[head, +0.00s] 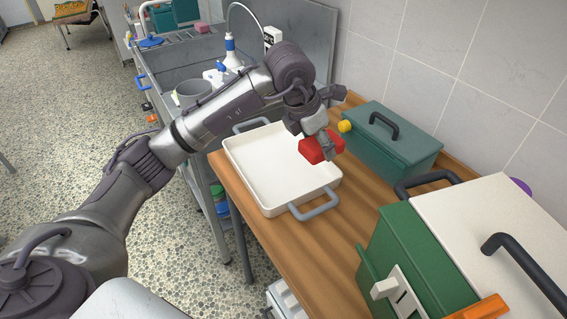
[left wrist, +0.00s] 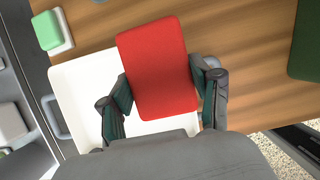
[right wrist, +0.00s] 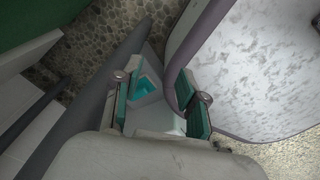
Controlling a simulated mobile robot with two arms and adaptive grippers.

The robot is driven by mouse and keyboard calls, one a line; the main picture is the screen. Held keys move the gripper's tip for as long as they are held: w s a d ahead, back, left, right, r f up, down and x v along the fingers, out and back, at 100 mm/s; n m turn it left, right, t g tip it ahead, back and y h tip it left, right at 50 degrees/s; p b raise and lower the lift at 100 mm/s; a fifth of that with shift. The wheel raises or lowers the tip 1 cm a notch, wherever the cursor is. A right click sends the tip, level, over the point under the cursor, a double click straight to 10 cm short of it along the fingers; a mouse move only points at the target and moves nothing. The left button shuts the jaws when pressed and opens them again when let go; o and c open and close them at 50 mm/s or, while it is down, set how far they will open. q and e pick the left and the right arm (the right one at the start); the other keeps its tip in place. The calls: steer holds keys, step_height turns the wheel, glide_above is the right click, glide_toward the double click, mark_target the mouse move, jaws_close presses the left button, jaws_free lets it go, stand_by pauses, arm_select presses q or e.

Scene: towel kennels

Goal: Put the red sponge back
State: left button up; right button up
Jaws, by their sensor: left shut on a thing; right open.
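The red sponge (head: 313,150) is a flat block held in my left gripper (head: 325,143) above the right part of a white tray. In the left wrist view the red sponge (left wrist: 157,62) lies between both fingers of the left gripper (left wrist: 163,95), which is shut on it. The white tray (head: 260,150) with grey handles stands on the wooden bench and also shows below the sponge in the left wrist view (left wrist: 78,85). My right gripper (right wrist: 158,98) shows only in the right wrist view, open, with a dark curved edge between its fingers.
A large green box (head: 405,235) with a pale lid stands at the right. Bare wooden bench (head: 345,225) lies between them and the tray.

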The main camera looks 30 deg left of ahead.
arm_select(q)
steer(key=p, duration=0.2)
glide_above(282, 166)
steer(key=s, duration=0.1)
steer(key=f, duration=0.6)
steer(key=shift+s, duration=0.2)
steer(key=shift+w+a+f, duration=0.1)
steer(key=shift+a+f, duration=0.05)
steer(key=shift+a, duration=0.1)
steer(key=shift+a+f, duration=0.1)
steer(key=shift+f, duration=0.4)
step_height(282, 166, down, 3)
steer(key=shift+f+p, duration=0.1)
steer(key=shift+p, duration=0.4)
arm_select(e)
steer(key=r, duration=0.3)
steer(key=shift+s+a, duration=0.2)
steer(key=shift+a, duration=0.15)
arm_select(q)
steer(key=shift+f, duration=0.2)
steer(key=o, duration=1.1)
steer(key=shift+r, duration=0.1)
arm_select(e)
steer(key=shift+f, duration=0.1)
